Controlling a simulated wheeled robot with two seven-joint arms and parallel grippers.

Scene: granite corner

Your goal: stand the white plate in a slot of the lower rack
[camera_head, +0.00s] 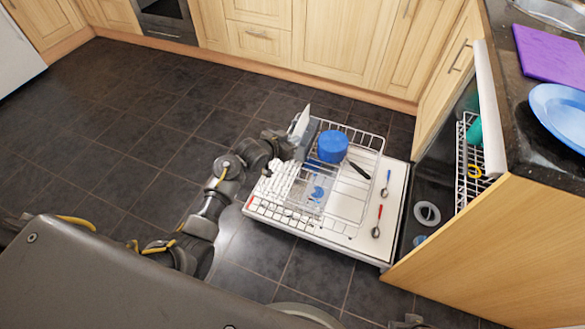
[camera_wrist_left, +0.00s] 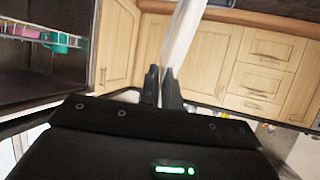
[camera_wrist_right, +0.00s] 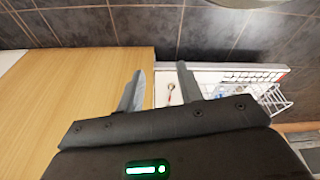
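The white plate (camera_head: 301,121) shows nearly edge-on in my left gripper (camera_head: 296,142), over the far left part of the lower rack. In the left wrist view the plate (camera_wrist_left: 183,32) rises from between the two fingers (camera_wrist_left: 161,88), which are shut on it. The lower rack (camera_head: 352,207) is a white wire rack pulled out over the open dishwasher door. I cannot tell whether the plate touches the rack; its lower edge is hidden by the gripper.
A blue pot (camera_head: 333,146) with a dark handle sits in the rack. A red-handled spoon (camera_head: 378,222) and a blue-handled one (camera_head: 386,184) lie on the door (camera_head: 396,205). The counter at right holds a blue plate (camera_head: 562,112) and purple board (camera_head: 550,55). Floor at left is clear.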

